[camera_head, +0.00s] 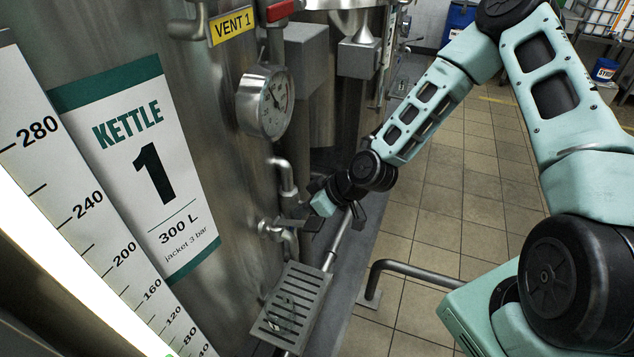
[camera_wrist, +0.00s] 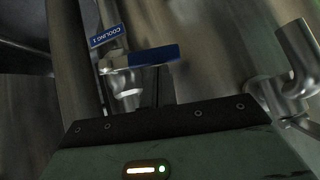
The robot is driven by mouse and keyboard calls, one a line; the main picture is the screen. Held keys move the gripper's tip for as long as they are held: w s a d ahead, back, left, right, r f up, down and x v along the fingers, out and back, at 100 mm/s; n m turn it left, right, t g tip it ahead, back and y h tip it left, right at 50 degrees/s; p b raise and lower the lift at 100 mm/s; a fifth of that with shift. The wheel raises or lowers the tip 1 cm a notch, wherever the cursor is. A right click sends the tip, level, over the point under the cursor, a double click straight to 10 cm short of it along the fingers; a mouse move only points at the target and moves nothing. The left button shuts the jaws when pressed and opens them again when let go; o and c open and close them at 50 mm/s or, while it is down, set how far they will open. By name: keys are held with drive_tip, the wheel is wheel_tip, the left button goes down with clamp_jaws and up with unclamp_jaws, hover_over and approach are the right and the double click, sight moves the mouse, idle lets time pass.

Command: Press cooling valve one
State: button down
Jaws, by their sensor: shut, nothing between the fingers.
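The cooling valve one shows in the wrist view as a lever valve with a blue handle (camera_wrist: 153,56) on a metal body. A blue label (camera_wrist: 107,37) reading "COOLING 1" sits just above it, upside down. I cannot make out this valve in the head view. My gripper (camera_head: 311,225) is low beside kettle 1, close to its outlet pipes.
Kettle 1 (camera_head: 148,165) fills the left, with a pressure gauge (camera_head: 266,102) and a VENT 1 tag (camera_head: 232,27). A slotted metal tray (camera_head: 291,308) lies below my gripper. A bent metal rail (camera_head: 418,270) stands to the right. A metal pipe fitting (camera_wrist: 290,85) is at the wrist view's right.

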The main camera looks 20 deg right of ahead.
drive_tip(key=shift+s+a+f+h+b, duration=0.15)
drive_tip(key=shift+s+f+b, duration=0.1)
drive_tip(key=shift+f, duration=0.15)
drive_tip(key=shift+s+a+f+h+b, duration=0.1)
drive_tip(key=shift+a+f+h+b, duration=0.05)
drive_tip(key=shift+f+b, duration=0.15)
drive_tip(key=shift+s+f, duration=0.1)
drive_tip(key=shift+f, duration=0.05)
